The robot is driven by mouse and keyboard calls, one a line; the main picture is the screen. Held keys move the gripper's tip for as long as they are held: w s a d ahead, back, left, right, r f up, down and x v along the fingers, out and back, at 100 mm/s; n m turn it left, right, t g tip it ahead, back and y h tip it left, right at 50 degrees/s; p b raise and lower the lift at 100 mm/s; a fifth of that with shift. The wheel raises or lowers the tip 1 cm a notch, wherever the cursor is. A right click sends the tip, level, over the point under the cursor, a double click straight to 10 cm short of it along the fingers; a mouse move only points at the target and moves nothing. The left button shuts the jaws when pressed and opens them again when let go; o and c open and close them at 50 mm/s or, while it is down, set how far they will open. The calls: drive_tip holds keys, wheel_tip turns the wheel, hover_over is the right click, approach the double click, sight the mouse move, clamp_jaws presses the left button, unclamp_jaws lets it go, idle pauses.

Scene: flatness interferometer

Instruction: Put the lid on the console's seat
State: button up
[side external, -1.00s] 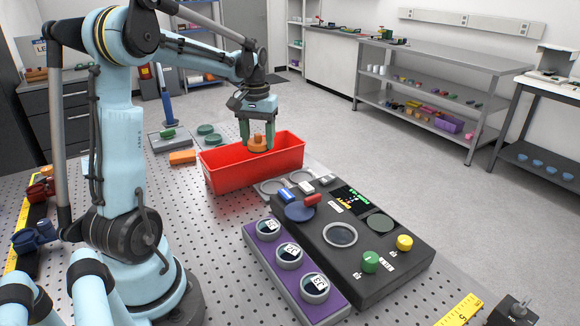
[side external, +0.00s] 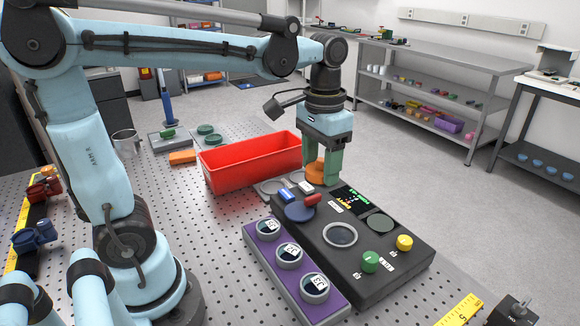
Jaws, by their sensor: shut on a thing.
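My gripper (side external: 321,174) is shut on an orange lid (side external: 315,173), whose lower part and knob are partly hidden by the green fingers. It holds the lid by the back edge of the dark console (side external: 318,262); I cannot tell the exact height. The console top has a round pale-rimmed seat (side external: 340,235) near its middle, in front of the lid in the picture. A grey-green disc (side external: 380,223) lies to its right and a blue disc (side external: 299,212) with a red handle (side external: 312,199) to its upper left.
A red bin (side external: 245,165) stands behind the console. A purple block (side external: 267,254) with several round numbered pots lies along its left. Green (side external: 370,261) and yellow (side external: 404,242) knobs stick up at its right. A lit display (side external: 351,199) is near its back.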

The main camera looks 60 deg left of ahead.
drive_tip(key=shift+w+d+f+n, duration=0.55)
drive_tip(key=shift+d+f+n, duration=0.1)
drive_tip(key=shift+f+n, duration=1.3)
drive_tip(key=shift+w+d+f+n, duration=0.5)
drive_tip(key=shift+d+f+n, duration=0.2)
drive_tip(key=shift+f+n, duration=1.3)
drive_tip(key=shift+w+d+f+n, duration=0.6)
drive_tip(key=shift+f+n, duration=1.05)
drive_tip(key=shift+f, duration=0.55)
drive_tip(key=shift+f, duration=1)
drive_tip(key=o, duration=1)
drive_tip(key=shift+o, duration=0.4)
drive_tip(key=shift+r, duration=0.65)
wheel_tip(320, 180, up, 11)
drive_tip(key=m+t, duration=0.7)
drive_tip(key=m, duration=0.4)
approach(341, 236)
drive_tip(key=s+a+r, duration=0.2)
drive_tip(key=a+r, duration=0.2)
drive_tip(key=shift+r, duration=0.15)
